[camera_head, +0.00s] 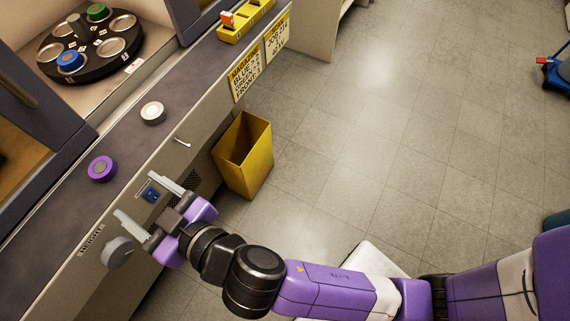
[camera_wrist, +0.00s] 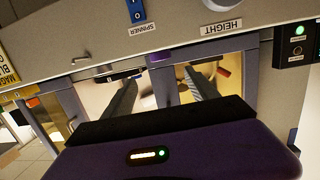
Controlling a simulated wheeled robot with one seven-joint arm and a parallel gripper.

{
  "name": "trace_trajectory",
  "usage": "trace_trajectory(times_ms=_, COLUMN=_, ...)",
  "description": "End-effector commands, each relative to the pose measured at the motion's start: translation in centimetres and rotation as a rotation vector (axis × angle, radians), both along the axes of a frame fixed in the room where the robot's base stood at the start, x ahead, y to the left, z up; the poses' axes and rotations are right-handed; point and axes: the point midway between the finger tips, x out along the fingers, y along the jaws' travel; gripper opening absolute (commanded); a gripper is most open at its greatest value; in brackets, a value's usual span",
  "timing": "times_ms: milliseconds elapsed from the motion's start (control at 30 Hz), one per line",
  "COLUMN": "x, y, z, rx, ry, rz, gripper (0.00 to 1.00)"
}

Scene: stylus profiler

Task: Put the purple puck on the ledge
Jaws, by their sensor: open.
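The purple puck (camera_head: 102,168), with a grey-brown centre, lies flat on the dark grey ledge (camera_head: 120,142) along the front of the machine. A white puck (camera_head: 153,113) lies on the same ledge, further up and to the right. My gripper (camera_head: 143,202) is open and empty, its fingers spread in front of the machine's front panel, below and to the right of the purple puck and apart from it. In the wrist view its two fingers (camera_wrist: 160,90) point toward the machine with nothing between them.
A dark turntable (camera_head: 88,72) inside the machine holds a blue puck (camera_head: 70,60) and a green puck (camera_head: 97,11). A grey height knob (camera_head: 118,252) and a blue spinner switch (camera_head: 151,194) are near my fingers. A yellow bin (camera_head: 243,155) stands on the floor.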

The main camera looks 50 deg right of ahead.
Motion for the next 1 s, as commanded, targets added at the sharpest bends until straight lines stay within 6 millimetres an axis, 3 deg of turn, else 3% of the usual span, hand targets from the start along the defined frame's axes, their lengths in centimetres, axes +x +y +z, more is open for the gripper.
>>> trace_trajectory(times_ms=167, x=-3.1, y=-3.8, z=-3.5, rx=-0.025, ry=0.050, rz=0.011, gripper=0.68)
trace_trajectory(times_ms=300, x=-7.5, y=-7.9, z=-6.2, rx=-0.034, ry=0.092, rz=0.019, gripper=0.68)
trace_trajectory(times_ms=467, x=-12.9, y=-12.2, z=-7.3, rx=-0.029, ry=0.119, rz=0.003, gripper=0.68)
trace_trajectory(times_ms=633, x=-18.7, y=-16.2, z=-6.8, rx=-0.016, ry=0.130, rz=-0.046, gripper=0.68)
trace_trajectory(times_ms=800, x=-23.9, y=-19.5, z=-4.8, rx=-0.009, ry=0.130, rz=-0.123, gripper=0.68)
trace_trajectory(times_ms=1000, x=-27.4, y=-21.7, z=-2.5, rx=-0.010, ry=0.120, rz=-0.197, gripper=0.68)
